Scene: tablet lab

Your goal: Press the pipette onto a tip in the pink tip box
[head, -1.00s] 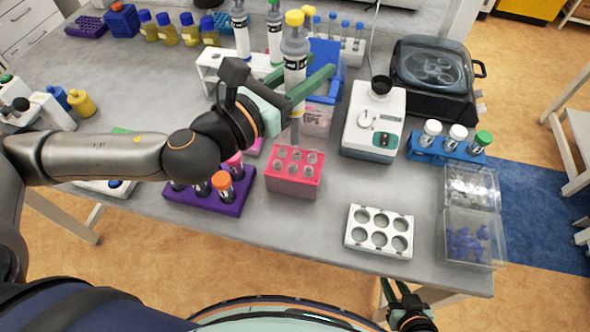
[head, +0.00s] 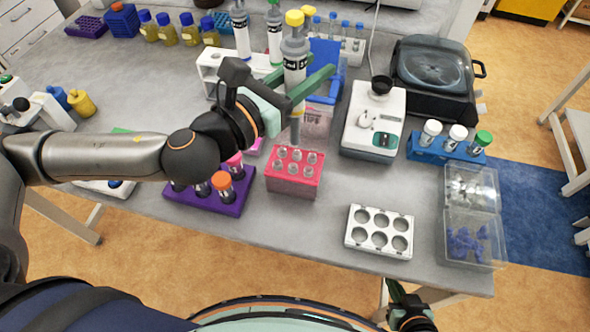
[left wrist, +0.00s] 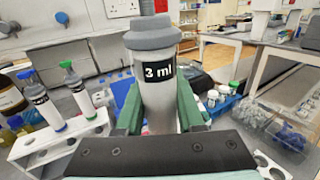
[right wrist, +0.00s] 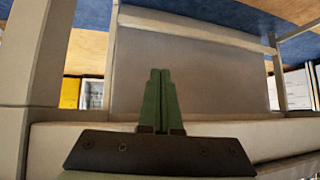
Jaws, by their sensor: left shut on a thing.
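A grey pipette (head: 295,48) with a yellow top and a "3 ml" label stands about upright in my left gripper (head: 297,82). In the left wrist view the green fingers are shut on either side of its body (left wrist: 158,95). Below it is the pink tip box (head: 291,186), holding two rows of clear tips. The pipette's narrow lower end (head: 295,130) is at the box's back row, near the middle tip; I cannot tell whether it touches. My right gripper (head: 397,290) is low beyond the table's front edge; the right wrist view shows its fingers (right wrist: 160,100) together and empty.
A purple rack (head: 228,206) with capped tubes stands left of the tip box. A white six-hole rack (head: 379,248) and a white device (head: 373,120) are to the right. A white pipette stand (head: 208,62) is behind. Clear table lies right of the box.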

